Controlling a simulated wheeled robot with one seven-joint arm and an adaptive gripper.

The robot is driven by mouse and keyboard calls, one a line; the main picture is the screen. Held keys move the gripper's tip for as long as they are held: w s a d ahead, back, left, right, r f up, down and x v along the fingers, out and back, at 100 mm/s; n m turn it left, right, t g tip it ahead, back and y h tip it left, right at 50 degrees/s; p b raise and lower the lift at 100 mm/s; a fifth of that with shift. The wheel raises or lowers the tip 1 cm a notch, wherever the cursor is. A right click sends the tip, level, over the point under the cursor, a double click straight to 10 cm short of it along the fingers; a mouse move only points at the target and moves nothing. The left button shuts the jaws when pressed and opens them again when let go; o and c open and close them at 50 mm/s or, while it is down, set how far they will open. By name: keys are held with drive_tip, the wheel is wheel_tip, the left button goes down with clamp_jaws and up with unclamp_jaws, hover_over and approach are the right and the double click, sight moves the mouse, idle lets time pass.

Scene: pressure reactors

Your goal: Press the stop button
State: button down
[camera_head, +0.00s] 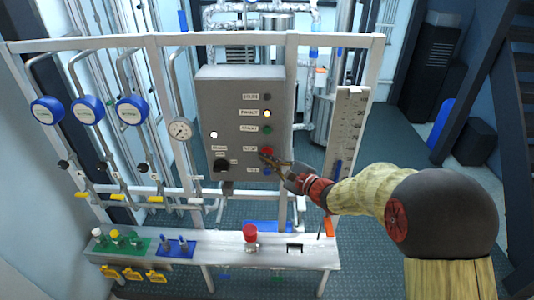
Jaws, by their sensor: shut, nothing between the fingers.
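A grey control box (213,100) hangs on the white frame. On its right side is a column of small lamps and buttons: a dark one at the top, a lit one (267,113), a green one (268,129), a red button (267,151) and a blue one (267,171). The labels are too small to read surely. My gripper (265,157) is shut, its tips at the red button's lower edge. I cannot tell whether they touch it or whether it is pressed in. My arm comes in from the right.
A black rotary knob (221,165) is at the box's lower left. A white bench (200,255) below carries a red-topped knob (250,233) and valves. A gauge (181,129) and blue round meters (88,109) are at left. A scaled panel (345,125) stands right of the box.

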drive_tip(key=shift+w+b, duration=0.9)
idle(1.0)
idle(0.4)
drive_tip(key=shift+s+b, duration=0.55)
drive_tip(key=shift+s, duration=0.4)
drive_tip(key=shift+s+a+b, duration=0.1)
drive_tip(key=shift+s+b, duration=1)
drive_tip(key=shift+s, duration=1.35)
